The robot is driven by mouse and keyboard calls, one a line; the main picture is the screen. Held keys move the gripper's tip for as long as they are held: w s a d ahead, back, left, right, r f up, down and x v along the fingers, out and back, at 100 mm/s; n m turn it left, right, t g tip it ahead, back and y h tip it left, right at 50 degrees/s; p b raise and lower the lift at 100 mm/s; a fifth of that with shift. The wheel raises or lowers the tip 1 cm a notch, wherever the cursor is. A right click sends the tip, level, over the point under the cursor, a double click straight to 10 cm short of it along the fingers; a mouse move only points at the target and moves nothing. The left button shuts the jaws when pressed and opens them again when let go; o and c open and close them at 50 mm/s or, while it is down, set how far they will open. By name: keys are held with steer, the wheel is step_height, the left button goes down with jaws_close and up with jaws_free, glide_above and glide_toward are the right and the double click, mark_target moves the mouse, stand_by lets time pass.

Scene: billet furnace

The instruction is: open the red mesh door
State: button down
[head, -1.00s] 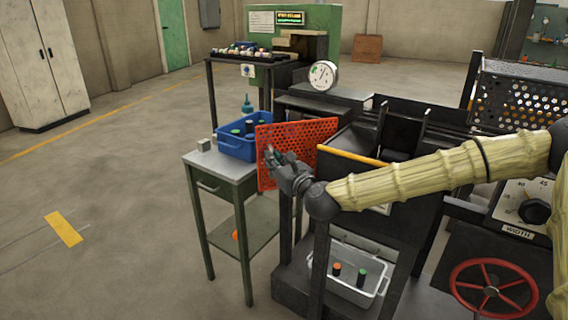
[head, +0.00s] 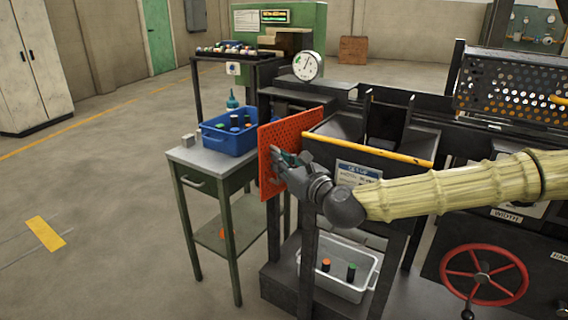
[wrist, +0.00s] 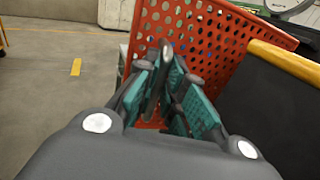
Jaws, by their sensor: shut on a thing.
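The red mesh door (head: 292,137) stands on edge at the left end of the dark machine, swung out from its front and seen at a steep slant in the head view. It also fills the upper middle of the wrist view (wrist: 215,35). My gripper (head: 281,163) is at the door's near face, shut on a dark upright handle bar (wrist: 165,55), which shows between the teal finger pads in the wrist view. The fingers hide part of the handle and the lower door.
A green side table (head: 207,160) with a blue bin (head: 229,139) stands just left of the door. A yellow bar (head: 368,148) edges the machine. A grey tray (head: 337,272) sits below, a red handwheel (head: 484,275) at right. The floor at left is clear.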

steer(key=shift+w+d+r+t, duration=0.3)
steer(key=shift+w+d+r, duration=0.3)
steer(key=shift+r, duration=0.1)
steer(key=c, duration=1.7)
jaws_free()
steer(key=shift+w, duration=0.1)
steer(key=shift+o, duration=0.9)
steer(key=shift+w+d+f, duration=0.1)
steer(key=shift+d+f, duration=0.05)
steer(key=shift+a, duration=0.2)
steer(key=shift+d, duration=0.1)
steer(key=v, duration=0.7)
steer(key=shift+s+f, duration=0.4)
